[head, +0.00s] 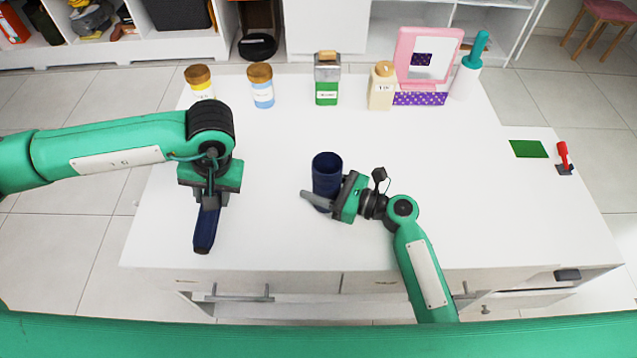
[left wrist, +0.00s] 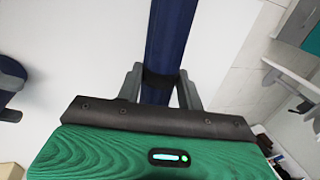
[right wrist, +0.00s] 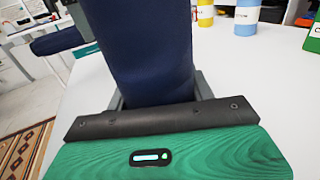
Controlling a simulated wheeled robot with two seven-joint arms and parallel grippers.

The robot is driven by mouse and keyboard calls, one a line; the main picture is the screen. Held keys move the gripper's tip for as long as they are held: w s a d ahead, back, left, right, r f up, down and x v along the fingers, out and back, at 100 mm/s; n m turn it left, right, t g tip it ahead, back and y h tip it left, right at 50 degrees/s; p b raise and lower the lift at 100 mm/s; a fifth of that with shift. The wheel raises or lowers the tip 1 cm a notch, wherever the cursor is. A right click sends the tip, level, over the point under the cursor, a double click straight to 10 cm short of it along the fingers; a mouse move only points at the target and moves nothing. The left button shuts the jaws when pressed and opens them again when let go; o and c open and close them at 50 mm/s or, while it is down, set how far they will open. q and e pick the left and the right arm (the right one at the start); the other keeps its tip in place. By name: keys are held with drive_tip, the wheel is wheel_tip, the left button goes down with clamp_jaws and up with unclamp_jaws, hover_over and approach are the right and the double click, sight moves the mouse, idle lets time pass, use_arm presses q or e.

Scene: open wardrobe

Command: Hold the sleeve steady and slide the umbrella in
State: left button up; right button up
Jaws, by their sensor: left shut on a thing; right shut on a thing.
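The sleeve is a dark blue open-topped cylinder (head: 327,172) standing upright near the middle of the white table. My right gripper (head: 322,200) is shut on its lower part from the right; the sleeve (right wrist: 145,50) fills the middle of the right wrist view. The folded umbrella is a dark blue slim rod (head: 206,230) to the left of the sleeve, apart from it. My left gripper (head: 209,198) is shut on the umbrella, which also shows between the fingers in the left wrist view (left wrist: 168,45). Its upper end is hidden by the gripper in the head view.
Along the table's back edge (head: 290,82) stand several jars and bottles, a green-labelled container (head: 327,78), a pink framed mirror (head: 428,55) and a white bottle with a teal top (head: 470,68). A green mat (head: 528,149) lies at right. Between umbrella and sleeve the table is clear.

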drive_tip(key=shift+f, duration=0.15)
idle(0.4)
drive_tip(key=o, duration=1)
